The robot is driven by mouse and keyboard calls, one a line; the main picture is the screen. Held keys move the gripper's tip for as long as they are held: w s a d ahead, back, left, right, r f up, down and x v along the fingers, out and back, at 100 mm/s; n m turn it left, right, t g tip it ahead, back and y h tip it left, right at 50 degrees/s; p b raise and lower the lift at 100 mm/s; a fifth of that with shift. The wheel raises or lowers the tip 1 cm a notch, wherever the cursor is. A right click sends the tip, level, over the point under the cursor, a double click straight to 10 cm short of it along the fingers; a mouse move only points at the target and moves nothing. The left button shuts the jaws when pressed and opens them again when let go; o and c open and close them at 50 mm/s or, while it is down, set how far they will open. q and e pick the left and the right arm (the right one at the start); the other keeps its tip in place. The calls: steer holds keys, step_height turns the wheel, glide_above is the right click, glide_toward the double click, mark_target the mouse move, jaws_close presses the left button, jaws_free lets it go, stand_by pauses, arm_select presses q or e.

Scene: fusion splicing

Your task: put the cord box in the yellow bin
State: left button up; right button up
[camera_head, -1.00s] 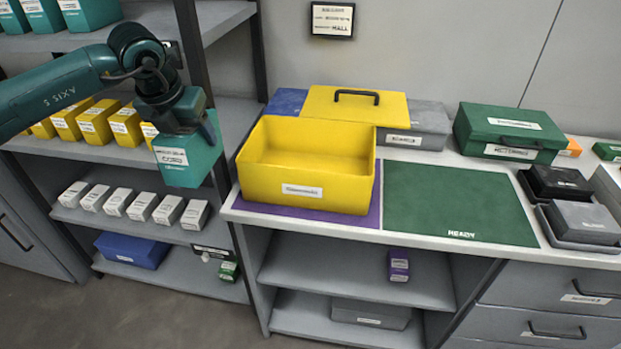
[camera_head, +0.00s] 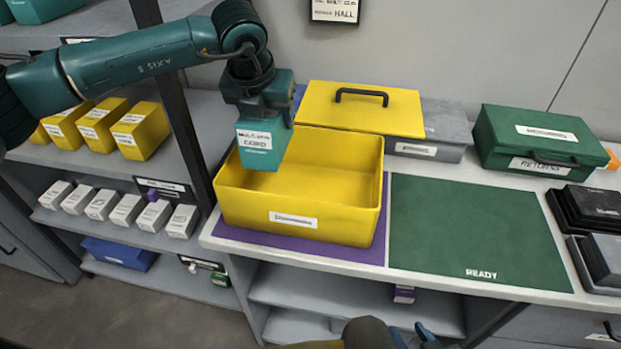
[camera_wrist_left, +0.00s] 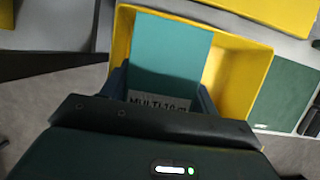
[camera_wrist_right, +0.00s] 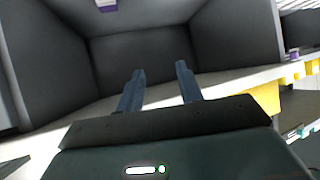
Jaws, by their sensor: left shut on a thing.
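The teal cord box (camera_head: 260,152), with a white label reading CORD, hangs upright below my left gripper (camera_head: 264,112). My left gripper is shut on it. The open yellow bin (camera_head: 335,215) stands on a purple mat on the counter. In the head view the box overlaps the bin's left rear corner. In the left wrist view the cord box (camera_wrist_left: 168,50) lies between the fingers (camera_wrist_left: 165,95), with the yellow bin (camera_wrist_left: 245,75) around and behind it. My right gripper shows partly at the bottom of the head view; in the right wrist view (camera_wrist_right: 160,88) its fingers are apart and empty.
A yellow lid (camera_head: 362,110) with a black handle lies behind the bin on a grey box (camera_head: 440,140). A green READY mat (camera_head: 475,235) to the right is bare. A green RETURNS box (camera_head: 535,135) and dark boxes stand farther right. Shelves with yellow boxes (camera_head: 143,130) are left.

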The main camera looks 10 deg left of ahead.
arm_select(q)
steer(key=shift+x, duration=1.15)
steer(key=shift+s+f, duration=0.3)
steer(key=shift+f, duration=0.3)
steer(key=shift+s+f, duration=0.35)
steer(key=shift+f, duration=0.25)
step_height(320, 180, down, 7)
steer(key=shift+f+p, duration=0.2)
steer(key=shift+p, duration=0.65)
steer(key=shift+w+f, duration=0.1)
steer(key=shift+f, duration=0.25)
steer(key=o, duration=1.1)
steer(key=shift+o, duration=0.2)
arm_select(e)
steer(key=shift+s+d+r, duration=0.1)
steer(key=shift+s+r, duration=0.05)
steer(key=shift+r, duration=0.05)
